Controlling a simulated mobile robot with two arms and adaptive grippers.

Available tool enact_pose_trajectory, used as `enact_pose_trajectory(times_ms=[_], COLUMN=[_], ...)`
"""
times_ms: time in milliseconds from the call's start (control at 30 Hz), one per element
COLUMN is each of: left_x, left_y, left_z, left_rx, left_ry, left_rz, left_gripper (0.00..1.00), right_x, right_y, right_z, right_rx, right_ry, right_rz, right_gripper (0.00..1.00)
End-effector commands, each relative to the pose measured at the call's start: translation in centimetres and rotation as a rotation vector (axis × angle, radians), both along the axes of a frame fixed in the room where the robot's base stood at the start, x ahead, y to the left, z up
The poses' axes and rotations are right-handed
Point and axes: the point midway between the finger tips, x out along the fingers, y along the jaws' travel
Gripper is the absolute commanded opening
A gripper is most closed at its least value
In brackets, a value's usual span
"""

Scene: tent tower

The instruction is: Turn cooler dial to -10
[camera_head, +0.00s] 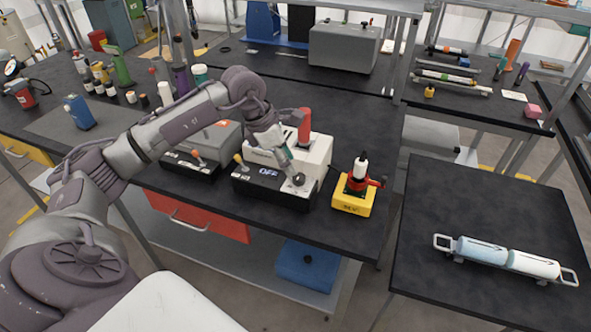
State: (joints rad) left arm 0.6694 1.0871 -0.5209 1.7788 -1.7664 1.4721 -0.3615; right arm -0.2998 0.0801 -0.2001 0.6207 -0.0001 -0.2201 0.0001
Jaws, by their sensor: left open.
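The cooler (318,150) stands near the front edge of the black bench, with a white body and a low black front panel (262,188). Its small display (268,171) appears to read OFF in blue. The round dial (298,180) is on the right part of the panel. My left arm reaches in from the left, and my left gripper (290,173) is open, pointing down right at the dial. I cannot tell whether the fingers touch it. A lever with a yellowish knob (238,158) is at the panel's left end. My right gripper is not in view.
A yellow device with a red clamp and bottle (352,202) stands just right of the cooler. A similar grey unit (222,136) stands to its left. Bottles (103,75) crowd the bench's left side. A separate right table holds a blue-white cylinder rack (505,258).

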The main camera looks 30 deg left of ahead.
Motion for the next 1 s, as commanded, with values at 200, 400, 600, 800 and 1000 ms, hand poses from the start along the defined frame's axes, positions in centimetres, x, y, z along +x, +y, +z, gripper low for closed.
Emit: enact_pose_trajectory(times_ms=[200,400,600,800,1000], left_x=[1.0,1.3,1.4,1.4,1.4], left_y=[-1.1,-1.4,-1.4,-1.4,-1.4], left_z=[-3.2,-4.5,-4.7,-4.7,-4.7], left_rx=[-0.004,-0.002,-0.001,-0.001,-0.002], left_ry=[0.002,0.0,-0.001,-0.001,0.0], left_rz=[-0.001,0.001,0.0,0.0,0.001], left_gripper=[0.45,0.45,0.45,0.25,0.0], right_x=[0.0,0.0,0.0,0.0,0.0], right_y=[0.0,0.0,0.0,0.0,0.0], right_z=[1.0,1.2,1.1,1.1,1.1], right_rx=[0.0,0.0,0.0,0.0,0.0], right_ry=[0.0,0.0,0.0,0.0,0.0], right_rz=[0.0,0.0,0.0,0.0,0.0], right_gripper=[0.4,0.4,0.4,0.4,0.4])
